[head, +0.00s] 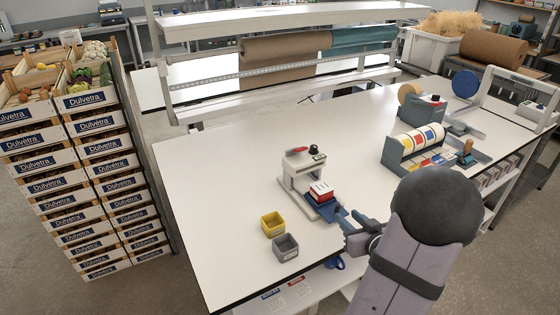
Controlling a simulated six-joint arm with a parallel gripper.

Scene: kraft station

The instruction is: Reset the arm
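My gripper (350,218) is at the front right of the white worktable (225,185), with my arm coming in from the lower right. Its two blue-grey fingers point left and look spread apart, with nothing seen between them. They are just right of a small grey press-like device (298,170) with a red and a black knob on top. A small red and white block (321,189) sits on the device's base. The fingers partly overlap the blue-grey front of that base, and I cannot tell whether they touch it.
A yellow bin (272,224) and a grey bin (285,247) stand near the front edge. A rack of coloured rolls (415,146) and a tape dispenser (423,109) stand at the right. Stacked crates (95,168) flank the table's left.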

